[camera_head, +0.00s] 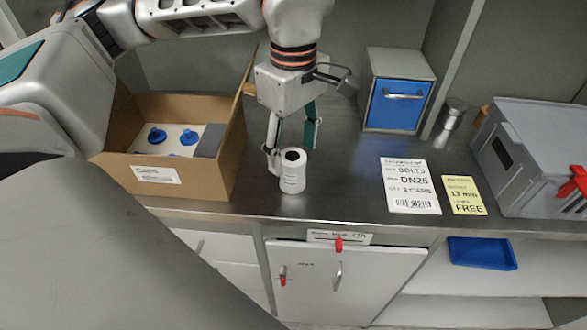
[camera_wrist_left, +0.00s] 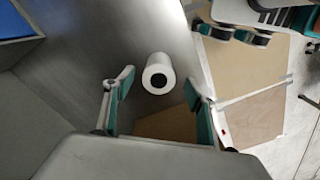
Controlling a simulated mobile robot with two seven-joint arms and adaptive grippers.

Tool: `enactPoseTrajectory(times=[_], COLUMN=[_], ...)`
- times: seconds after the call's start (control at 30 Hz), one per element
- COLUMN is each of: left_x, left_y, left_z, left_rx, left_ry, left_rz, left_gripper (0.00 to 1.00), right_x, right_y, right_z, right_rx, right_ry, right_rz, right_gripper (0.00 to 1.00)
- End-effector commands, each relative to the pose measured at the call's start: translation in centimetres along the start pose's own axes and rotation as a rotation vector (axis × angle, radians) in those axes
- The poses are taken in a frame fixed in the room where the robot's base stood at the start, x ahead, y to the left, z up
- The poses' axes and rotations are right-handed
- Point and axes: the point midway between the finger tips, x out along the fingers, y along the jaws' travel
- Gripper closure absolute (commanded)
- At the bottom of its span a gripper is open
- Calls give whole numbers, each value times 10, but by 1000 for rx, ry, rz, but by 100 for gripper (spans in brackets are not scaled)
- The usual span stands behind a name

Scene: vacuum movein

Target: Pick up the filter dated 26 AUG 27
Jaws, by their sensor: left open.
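A white cylindrical filter (camera_head: 292,172) with a dark round hole in its top stands upright on the steel counter, right of the cardboard box. Small print shows on its side, but I cannot read a date. My left gripper (camera_head: 291,138) is open, with its fingers pointing down just above and behind the filter. One finger is close to the filter's left side; I cannot tell if it touches. In the left wrist view the filter (camera_wrist_left: 158,75) lies ahead of and between the open fingers (camera_wrist_left: 160,90).
An open cardboard box (camera_head: 183,180) with blue caps stands left of the filter. Two label cards (camera_head: 410,186) lie to the right. The counter's front edge is close.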

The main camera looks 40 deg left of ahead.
Motion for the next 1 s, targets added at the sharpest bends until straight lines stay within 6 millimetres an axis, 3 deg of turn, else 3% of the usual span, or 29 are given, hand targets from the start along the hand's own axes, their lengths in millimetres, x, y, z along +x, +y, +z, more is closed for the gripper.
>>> enactPoseTrajectory(times=[0.3, 0.57, 0.77, 1.0], left_x=[44, 47, 47, 47], left_y=[0, 1, 1, 1], left_z=[-3, -3, -3, -3], left_rx=[0, 0, 0, 0], left_ry=[-1, -1, -1, -1], left_rz=[-6, 0, 0, -1], left_gripper=[44, 44, 88, 88], right_x=[4, 6, 6, 5], right_y=[1, 4, 3, 2], right_z=[5, -2, -3, -2], right_rx=[-7, -10, -7, -3], right_ry=[-3, 8, 10, 9], right_rz=[3, 7, 8, 7], right_gripper=[60, 60, 60, 60])
